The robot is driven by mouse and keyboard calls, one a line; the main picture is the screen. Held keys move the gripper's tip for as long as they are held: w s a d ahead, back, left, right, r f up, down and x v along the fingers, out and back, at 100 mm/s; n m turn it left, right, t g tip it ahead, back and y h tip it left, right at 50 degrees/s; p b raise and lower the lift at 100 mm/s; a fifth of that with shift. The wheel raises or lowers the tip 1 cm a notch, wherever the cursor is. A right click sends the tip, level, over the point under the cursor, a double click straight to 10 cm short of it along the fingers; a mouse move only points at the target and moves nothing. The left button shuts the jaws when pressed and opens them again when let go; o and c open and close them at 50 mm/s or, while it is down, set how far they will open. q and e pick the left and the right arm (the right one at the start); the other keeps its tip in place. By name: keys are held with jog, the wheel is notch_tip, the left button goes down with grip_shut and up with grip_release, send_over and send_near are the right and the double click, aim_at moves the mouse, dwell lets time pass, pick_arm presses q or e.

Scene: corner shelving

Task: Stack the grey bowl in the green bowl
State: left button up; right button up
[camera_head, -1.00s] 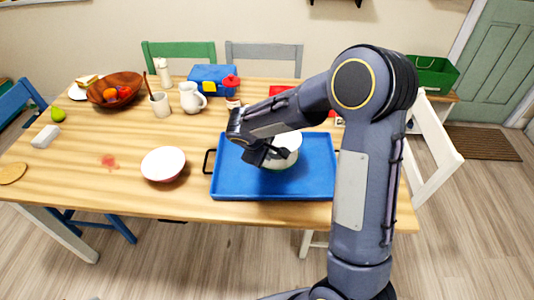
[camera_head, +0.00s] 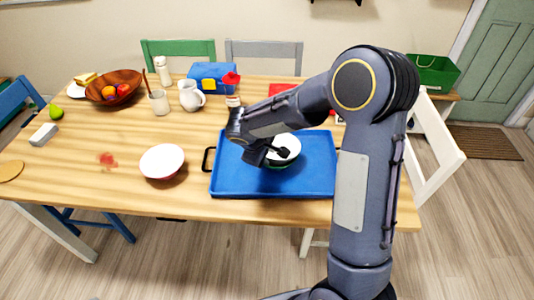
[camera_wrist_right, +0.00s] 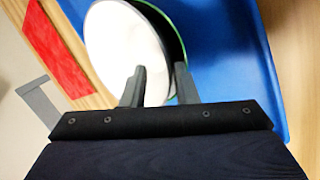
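The grey bowl (camera_head: 289,142), pale inside, sits in the green bowl (camera_head: 281,166) on the blue tray. In the right wrist view the grey bowl (camera_wrist_right: 118,48) looks slightly tilted, with the green bowl's rim (camera_wrist_right: 176,22) showing beside its dark outer wall. My right gripper (camera_head: 271,154) is at the grey bowl's near left rim. In the right wrist view its fingers (camera_wrist_right: 160,88) stand apart, one over the bowl's inside and one outside its wall, with a gap between. My left gripper is not in view.
The blue tray (camera_head: 235,181) has free room around the bowls. A white bowl with a reddish outside (camera_head: 162,160) stands left of it. A white jug (camera_head: 191,97), a mug (camera_head: 159,103), a blue box (camera_head: 205,72) and a wooden fruit bowl (camera_head: 98,94) are farther back.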

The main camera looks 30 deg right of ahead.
jog(key=shift+r, duration=0.25)
jog(key=shift+a+r+p, duration=0.15)
jog(key=shift+r+p, duration=0.65)
jog(key=shift+p, duration=0.05)
jog(key=v, duration=1)
jog(key=s+a+r+m+t+y, duration=0.1)
jog(key=s+m+y, duration=0.3)
jog(key=s, duration=0.8)
jog(key=s+a+r+m+t+y, duration=0.1)
jog(key=s+m+y, duration=0.3)
jog(key=s, duration=0.7)
jog(key=shift+s+a+m+t+y, duration=0.2)
jog(key=shift+s+m+t+y, duration=0.1)
jog(key=shift+s+t, duration=0.1)
